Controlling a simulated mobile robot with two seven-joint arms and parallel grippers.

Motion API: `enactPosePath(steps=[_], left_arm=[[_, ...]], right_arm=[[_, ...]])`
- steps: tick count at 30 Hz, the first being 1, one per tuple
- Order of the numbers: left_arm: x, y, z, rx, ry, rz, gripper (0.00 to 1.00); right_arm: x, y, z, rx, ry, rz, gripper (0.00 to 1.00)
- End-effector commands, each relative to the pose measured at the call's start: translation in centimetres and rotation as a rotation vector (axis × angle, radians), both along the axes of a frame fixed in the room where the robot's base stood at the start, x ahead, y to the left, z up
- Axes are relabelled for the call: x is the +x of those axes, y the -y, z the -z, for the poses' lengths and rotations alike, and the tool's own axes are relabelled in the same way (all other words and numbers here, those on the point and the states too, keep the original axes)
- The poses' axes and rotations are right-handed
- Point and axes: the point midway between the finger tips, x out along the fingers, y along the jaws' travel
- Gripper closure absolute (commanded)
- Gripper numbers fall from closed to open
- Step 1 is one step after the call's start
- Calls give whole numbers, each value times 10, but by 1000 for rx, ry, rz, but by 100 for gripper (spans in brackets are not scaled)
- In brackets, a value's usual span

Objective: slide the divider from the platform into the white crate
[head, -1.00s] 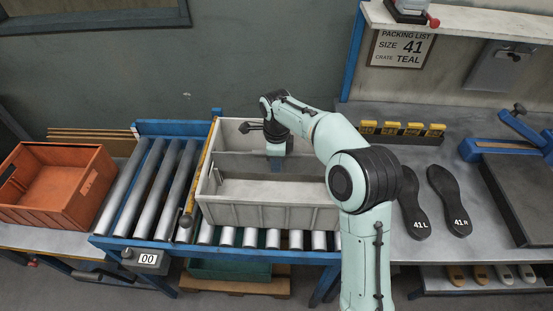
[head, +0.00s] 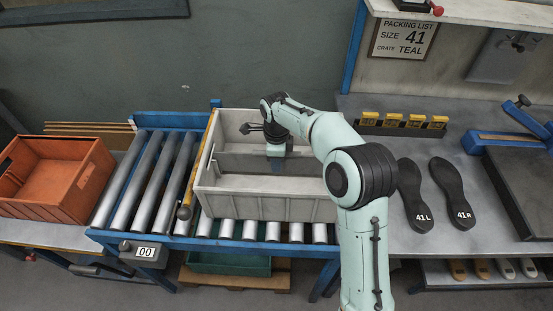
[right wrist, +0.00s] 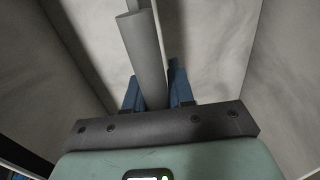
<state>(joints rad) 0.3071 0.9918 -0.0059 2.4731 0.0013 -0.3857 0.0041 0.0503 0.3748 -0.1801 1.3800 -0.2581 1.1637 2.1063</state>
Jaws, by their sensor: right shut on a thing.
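The white crate (head: 268,206) stands on the roller conveyor, open at the top. The grey divider (head: 240,163) stands upright inside it, running left to right between the crate's long walls. My right gripper (head: 277,163) reaches down into the crate from above and is shut on the divider's top edge. In the right wrist view, the divider (right wrist: 145,55) shows as a grey strip between the blue fingers of the gripper (right wrist: 155,92), with crate walls on both sides. The divider's bottom edge is hidden. The platform cannot be made out. My left gripper is out of view.
An orange crate (head: 92,187) stands at the left. A yellow bar (head: 198,165) runs along the white crate's left side. Two dark soles (head: 411,182) lie on the right bench, with a yellow-topped rack (head: 400,130) behind them. A packing list sign (head: 404,38) hangs above.

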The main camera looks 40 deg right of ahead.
Motion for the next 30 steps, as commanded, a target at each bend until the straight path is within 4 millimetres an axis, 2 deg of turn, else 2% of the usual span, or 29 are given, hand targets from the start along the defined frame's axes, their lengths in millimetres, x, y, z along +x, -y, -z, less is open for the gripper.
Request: enactPosePath(steps=[15,27,28,30], left_arm=[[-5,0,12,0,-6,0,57],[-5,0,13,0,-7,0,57],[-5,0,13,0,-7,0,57],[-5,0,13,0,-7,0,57]], right_arm=[[0,0,21,1,-1,-1,100],[0,0,24,1,1,0,100],[0,0,24,1,1,0,70],[0,0,24,1,1,0,48]])
